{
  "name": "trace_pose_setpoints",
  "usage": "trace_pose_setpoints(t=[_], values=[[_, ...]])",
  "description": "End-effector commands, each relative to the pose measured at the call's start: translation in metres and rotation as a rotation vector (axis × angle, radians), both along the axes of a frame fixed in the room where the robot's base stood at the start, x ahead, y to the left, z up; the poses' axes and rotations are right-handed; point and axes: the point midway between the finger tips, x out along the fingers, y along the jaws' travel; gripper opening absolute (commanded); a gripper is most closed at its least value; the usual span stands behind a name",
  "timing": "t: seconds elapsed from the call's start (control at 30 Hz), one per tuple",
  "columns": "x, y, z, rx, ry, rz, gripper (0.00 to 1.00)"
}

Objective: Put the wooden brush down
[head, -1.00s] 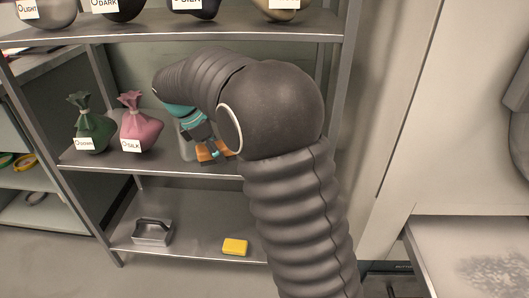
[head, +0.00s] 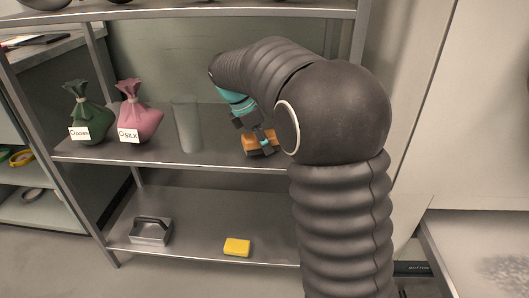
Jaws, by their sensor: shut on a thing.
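My gripper (head: 262,141) is above the middle shelf (head: 215,165), right of its centre. It is shut on the wooden brush (head: 250,145), an orange-brown block low between the fingers. The brush is at or just above the shelf surface; I cannot tell whether it touches. My arm hides part of the shelf to the right of the brush.
A pale translucent upright thing (head: 186,127) stands left of the brush. Further left are a pink sack (head: 138,112) marked SILK and a green sack (head: 88,115). The lower shelf (head: 190,225) holds a grey metal box with a handle (head: 151,230) and a yellow block (head: 237,247).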

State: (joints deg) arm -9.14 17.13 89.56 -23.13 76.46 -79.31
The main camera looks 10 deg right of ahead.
Motion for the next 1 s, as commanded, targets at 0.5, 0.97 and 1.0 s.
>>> trace_pose_setpoints(t=[0.5,0.97,1.0], values=[[0.0001,0.0,-0.0142,0.0,0.0,-0.001,0.23],[0.0002,0.0,-0.0135,0.0,-0.001,-0.001,0.76],[0.0003,0.0,-0.0117,0.0,-0.002,0.0,0.76]])
